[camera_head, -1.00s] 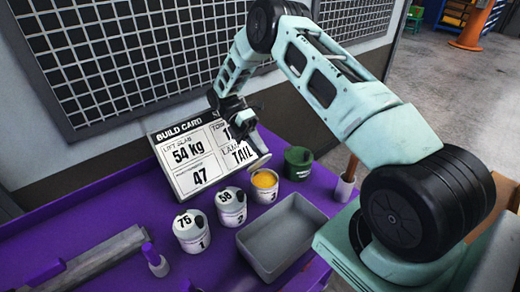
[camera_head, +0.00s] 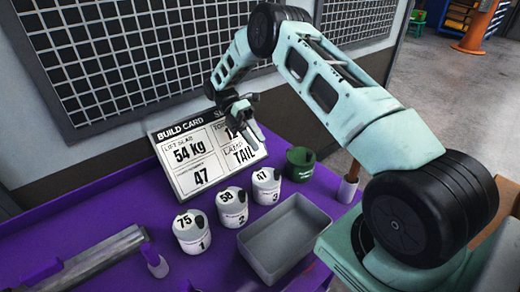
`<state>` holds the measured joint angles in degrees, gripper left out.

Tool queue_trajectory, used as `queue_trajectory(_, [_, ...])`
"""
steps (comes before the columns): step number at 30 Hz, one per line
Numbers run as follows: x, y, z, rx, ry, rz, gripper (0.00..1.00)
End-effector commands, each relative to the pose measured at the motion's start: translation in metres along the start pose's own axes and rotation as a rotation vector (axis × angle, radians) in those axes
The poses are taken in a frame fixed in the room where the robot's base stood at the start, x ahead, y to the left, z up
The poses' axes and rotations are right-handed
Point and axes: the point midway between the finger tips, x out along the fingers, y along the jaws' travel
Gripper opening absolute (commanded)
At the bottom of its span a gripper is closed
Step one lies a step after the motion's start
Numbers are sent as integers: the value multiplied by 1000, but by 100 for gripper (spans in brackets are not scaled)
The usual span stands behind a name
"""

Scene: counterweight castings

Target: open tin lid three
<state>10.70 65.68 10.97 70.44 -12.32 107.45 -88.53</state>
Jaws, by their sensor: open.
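Tin three (camera_head: 266,188) stands upright on the purple bench, a white tin marked 3 on its side. A lid marked 47 (camera_head: 263,175) sits on its top, so its inside is hidden. Tin two (camera_head: 232,210), with a lid marked 58, stands to its left. Tin one (camera_head: 192,236), with a lid marked 75, stands further left. Both are covered. My gripper (camera_head: 252,120) is open and empty, above tin three and in front of the build card, apart from the lid.
A grey tray (camera_head: 255,243) lies in front of tins two and three and looks empty. A green container (camera_head: 299,163) stands right of tin three. The build card (camera_head: 198,172), reading 54 kg, 47 and TAIL, leans behind the tins. A grey bar (camera_head: 102,259) lies at left.

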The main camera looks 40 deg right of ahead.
Motion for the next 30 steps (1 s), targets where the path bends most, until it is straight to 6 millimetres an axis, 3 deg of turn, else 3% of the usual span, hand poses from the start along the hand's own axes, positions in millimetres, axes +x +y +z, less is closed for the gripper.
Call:
queue_trajectory(4, [-23,0,0,1,-1,1,41])
queue_trajectory(10, [-39,-1,0,2,0,0,41])
queue_trajectory(30, [-42,0,0,0,-1,1,41])
